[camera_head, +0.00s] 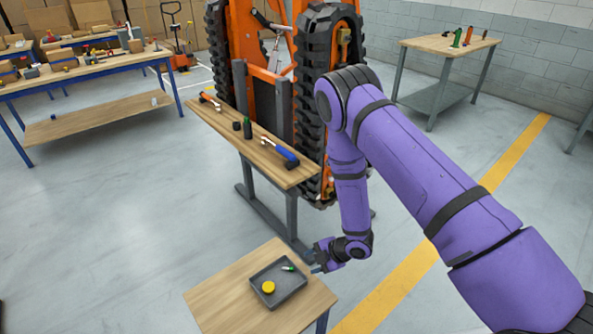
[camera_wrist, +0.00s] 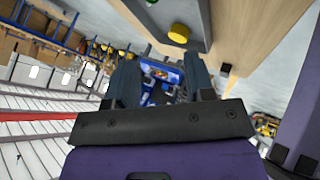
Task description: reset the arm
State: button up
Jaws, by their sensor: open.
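My purple arm reaches down from the right in the head view, bent at the elbow. My gripper (camera_head: 318,262) is at its lower end, just right of a small wooden table (camera_head: 222,296) and close to the grey tray (camera_head: 297,285) on it. In the wrist view the two dark fingers of my gripper (camera_wrist: 163,78) stand apart with nothing held between them. A yellow round thing (camera_head: 268,287) and a small green and white item (camera_head: 288,268) lie in the tray. The yellow thing also shows at the top of the wrist view (camera_wrist: 180,33).
A narrow wooden shelf (camera_head: 225,124) with tools stands before an orange tracked carrier (camera_head: 240,50), just behind my forearm. A blue-legged workbench (camera_head: 90,75) is at left and another table (camera_head: 450,43) at back right. The floor at left is clear.

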jog(key=w+d+r+m+t+h, duration=0.2)
jog(key=w+r, duration=0.3)
jog(key=r, duration=0.4)
jog(key=w+d+r+m+t+h, duration=0.1)
jog(key=w+d+r+m, duration=0.2)
jog(key=r, duration=0.6)
jog(key=d+r+m+t+h, duration=0.1)
jog(key=d+r+m+h, duration=0.2)
jog(key=r, duration=0.7)
jog(key=d+r+m+h, duration=0.1)
jog(key=d+r+m, duration=0.3)
jog(key=r, duration=0.7)
jog(key=s+d+r+m+h, duration=0.1)
jog(key=s+d+r+m, duration=0.2)
jog(key=s+r, duration=0.4)
jog(key=s+d+r+m+h, duration=0.1)
jog(key=s+d+r+m, duration=0.25)
jog(key=s+r, duration=0.3)
jog(key=s+r+m, duration=0.2)
jog(key=s+r, duration=0.1)
jog(key=s, duration=0.6)
jog(key=s+r+m+g, duration=0.1)
jog(key=s+r+m, duration=0.1)
jog(key=s, duration=0.7)
jog(key=shift+s+d+r+y, duration=0.15)
jog(key=shift+d+r+y, duration=0.3)
jog(key=shift+r, duration=0.25)
jog(key=shift+m, duration=0.25)
